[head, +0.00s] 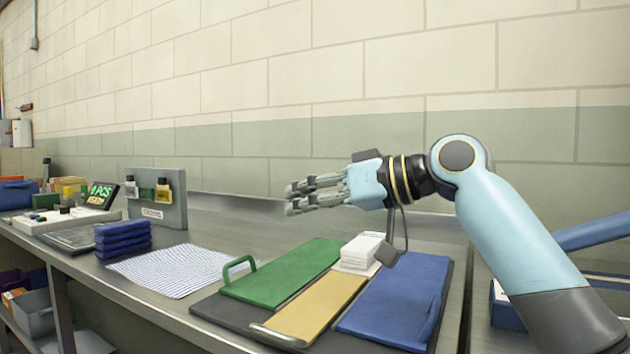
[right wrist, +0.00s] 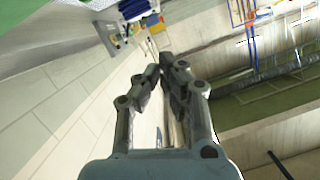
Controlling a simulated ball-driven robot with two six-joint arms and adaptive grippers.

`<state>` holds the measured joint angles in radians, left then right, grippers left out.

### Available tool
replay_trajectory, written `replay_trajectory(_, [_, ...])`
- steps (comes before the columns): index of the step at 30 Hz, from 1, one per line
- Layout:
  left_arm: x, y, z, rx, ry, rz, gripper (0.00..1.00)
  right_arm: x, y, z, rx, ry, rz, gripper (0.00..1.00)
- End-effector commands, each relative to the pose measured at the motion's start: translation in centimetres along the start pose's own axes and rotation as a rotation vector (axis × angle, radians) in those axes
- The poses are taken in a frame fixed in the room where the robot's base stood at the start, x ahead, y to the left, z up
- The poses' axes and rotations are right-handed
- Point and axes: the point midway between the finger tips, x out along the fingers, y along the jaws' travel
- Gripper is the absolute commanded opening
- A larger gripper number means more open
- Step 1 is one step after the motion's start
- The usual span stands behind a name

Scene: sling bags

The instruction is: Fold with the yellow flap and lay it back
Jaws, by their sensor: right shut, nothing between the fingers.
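A folding board lies on the bench in the head view. Its yellow flap (head: 314,307) lies flat in the middle, with a pale handle at its near end. A green flap (head: 282,272) with a green handle lies on the left and a blue flap (head: 398,297) on the right. A small white folded stack (head: 362,249) sits at the far end of the yellow flap. My right gripper (head: 290,198) is shut and empty, in the air above the far side of the board, pointing left. It also shows in the right wrist view (right wrist: 168,68). My left gripper is not in view.
A striped cloth (head: 172,270) lies flat left of the board. A stack of folded blue bags (head: 123,239) stands beyond it, with a grey stand (head: 160,200) and a small display (head: 101,194) behind. The wall runs behind the bench.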

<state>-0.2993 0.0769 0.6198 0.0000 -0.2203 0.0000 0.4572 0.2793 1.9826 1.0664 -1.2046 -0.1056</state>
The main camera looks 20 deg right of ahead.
Motion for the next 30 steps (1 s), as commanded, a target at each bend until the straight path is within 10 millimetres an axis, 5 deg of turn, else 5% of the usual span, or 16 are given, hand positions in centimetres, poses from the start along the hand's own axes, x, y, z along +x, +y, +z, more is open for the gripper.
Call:
replay_trajectory(6, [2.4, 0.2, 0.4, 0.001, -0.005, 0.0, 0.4, 1.5, -1.5, 5.5, -0.167, 0.0, 0.043, 0.0])
replay_trajectory(12, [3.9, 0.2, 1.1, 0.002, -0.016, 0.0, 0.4, 2.4, -2.0, 8.9, -0.271, -0.001, 0.072, 0.0])
replay_trajectory(30, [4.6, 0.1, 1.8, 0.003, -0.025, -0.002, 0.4, 3.1, -2.2, 11.8, -0.284, 0.001, 0.077, 0.0])
